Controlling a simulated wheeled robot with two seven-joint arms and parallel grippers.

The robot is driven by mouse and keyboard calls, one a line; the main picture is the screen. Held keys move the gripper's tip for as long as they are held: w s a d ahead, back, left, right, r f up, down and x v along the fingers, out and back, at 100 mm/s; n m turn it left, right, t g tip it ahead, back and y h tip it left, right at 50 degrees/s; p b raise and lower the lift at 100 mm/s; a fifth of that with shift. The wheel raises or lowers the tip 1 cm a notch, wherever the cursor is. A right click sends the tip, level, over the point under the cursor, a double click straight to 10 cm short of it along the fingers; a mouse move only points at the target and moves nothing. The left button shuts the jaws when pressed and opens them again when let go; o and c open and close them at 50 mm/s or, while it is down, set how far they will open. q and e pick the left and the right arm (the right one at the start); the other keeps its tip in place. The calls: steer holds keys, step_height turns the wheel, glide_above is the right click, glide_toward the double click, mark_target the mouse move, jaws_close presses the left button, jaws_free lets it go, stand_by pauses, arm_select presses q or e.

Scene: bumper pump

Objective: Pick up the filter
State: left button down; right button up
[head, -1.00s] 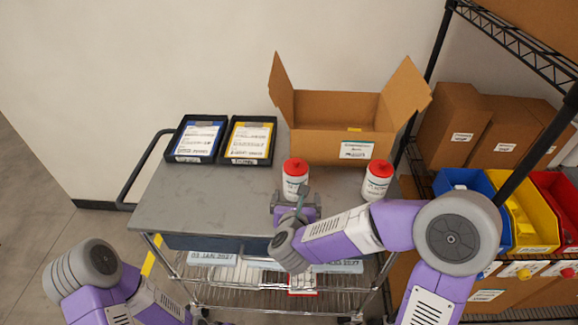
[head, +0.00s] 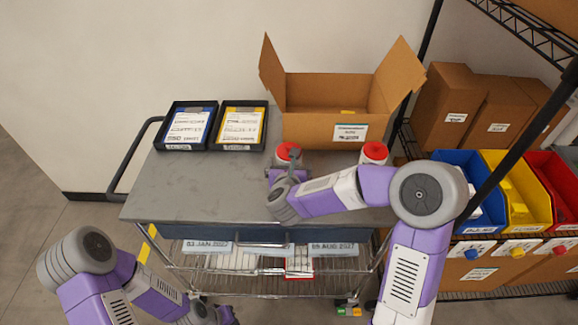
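Two white canisters with red caps stand on the grey cart top in front of the open cardboard box; I cannot tell which thing is the filter. My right gripper (head: 287,171) is at the left canister (head: 289,151), covering most of its body. Its fingers are hidden, so I cannot tell whether they grip it. The right canister (head: 374,153) stands apart, partly hidden by my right arm.
The cardboard box (head: 340,130) stands open at the back of the cart top (head: 190,182). Two black trays with blue (head: 187,127) and yellow (head: 241,126) contents lie left of it. Coloured bins (head: 520,200) fill the rack at right.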

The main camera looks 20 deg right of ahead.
steer(key=c, duration=1.4)
steer(key=shift+r, duration=0.1)
steer(key=shift+r, duration=0.1)
